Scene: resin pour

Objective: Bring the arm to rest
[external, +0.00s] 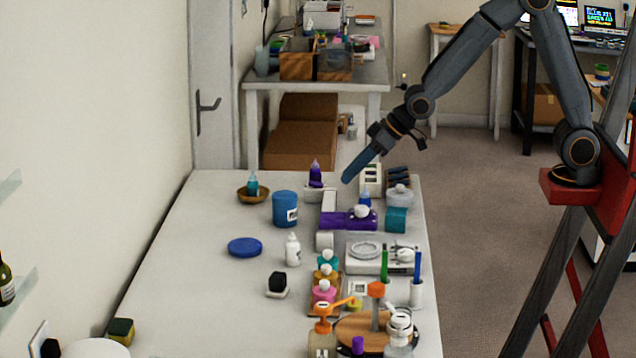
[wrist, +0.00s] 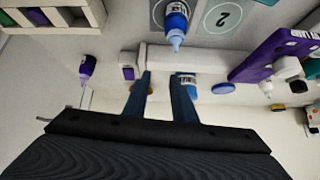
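My gripper (external: 347,180) hangs over the far end of the white table (external: 210,215), on an arm that reaches in from the right. In the wrist view, its two dark blue fingers (wrist: 164,76) stand apart with nothing held between them. Beyond the fingertips is a long white block (wrist: 190,60). A blue bottle (wrist: 176,20) and a purple bottle (wrist: 87,66) are near it, clear of the fingers. A blue labelled container (wrist: 188,83) is partly hidden by the right finger.
A blue tub (external: 285,208) and a blue disc (external: 245,247) are on the table's left side. A purple tray (external: 350,220), a white scale (external: 368,262) and several small bottles crowd its right side. Bare tabletop lies at left.

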